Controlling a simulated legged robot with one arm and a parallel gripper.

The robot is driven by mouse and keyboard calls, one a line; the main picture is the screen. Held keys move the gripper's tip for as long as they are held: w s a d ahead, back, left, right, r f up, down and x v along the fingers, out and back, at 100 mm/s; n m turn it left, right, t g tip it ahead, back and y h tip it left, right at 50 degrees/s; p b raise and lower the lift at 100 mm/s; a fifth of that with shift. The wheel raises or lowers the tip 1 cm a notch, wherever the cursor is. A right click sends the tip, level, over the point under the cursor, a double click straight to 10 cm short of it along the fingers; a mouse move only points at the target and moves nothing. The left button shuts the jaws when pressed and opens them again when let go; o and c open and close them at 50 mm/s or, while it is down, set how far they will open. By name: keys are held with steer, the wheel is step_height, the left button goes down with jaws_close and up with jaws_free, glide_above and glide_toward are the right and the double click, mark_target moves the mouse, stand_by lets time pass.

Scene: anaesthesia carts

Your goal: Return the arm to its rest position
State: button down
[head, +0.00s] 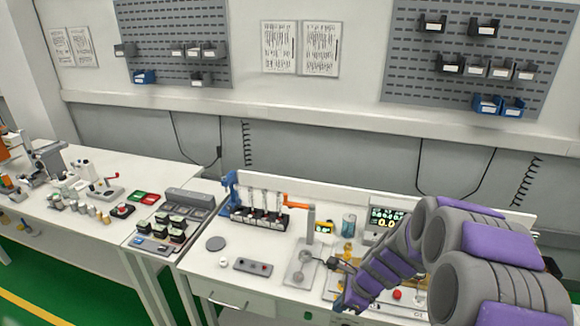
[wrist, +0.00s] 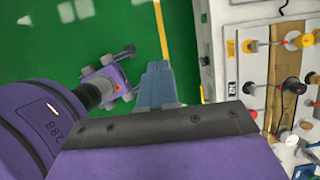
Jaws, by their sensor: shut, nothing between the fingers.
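My arm, grey and purple, reaches in from the right of the head view over the front of the white workbench (head: 205,268). In the wrist view, the blue-grey fingers of my gripper (wrist: 158,68) are together with nothing between them. They point over the green floor (wrist: 115,25), beside the equipment at the right. In the head view, the far end of the arm is low at the bench's front, and the fingers are not clear there. The arm hides part of the bench's right side.
A grey fixture (head: 300,268) and an orange-topped post (head: 310,222) stand left of the arm. A lit display (head: 387,222) stands behind it. The wrist view shows a brown strip with knobs (wrist: 285,85) at the right. Green floor is open at its upper left.

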steer(key=s+r+n+g+h+b, duration=0.1)
steer(key=s+r+n+h+b, duration=0.1)
steer(key=s+n, duration=0.8)
steer(key=s+d+r+n+g+h+b, duration=0.1)
steer(key=s+r+n+b, duration=0.3)
steer(key=s+n, duration=0.7)
steer(key=s+g+h+b, duration=0.1)
steer(key=s+b, duration=0.1)
steer(key=s, duration=0.8)
steer(key=shift+s+d+r, duration=0.15)
steer(key=shift+s+r, duration=0.25)
steer(key=c, duration=1.8)
jaws_free()
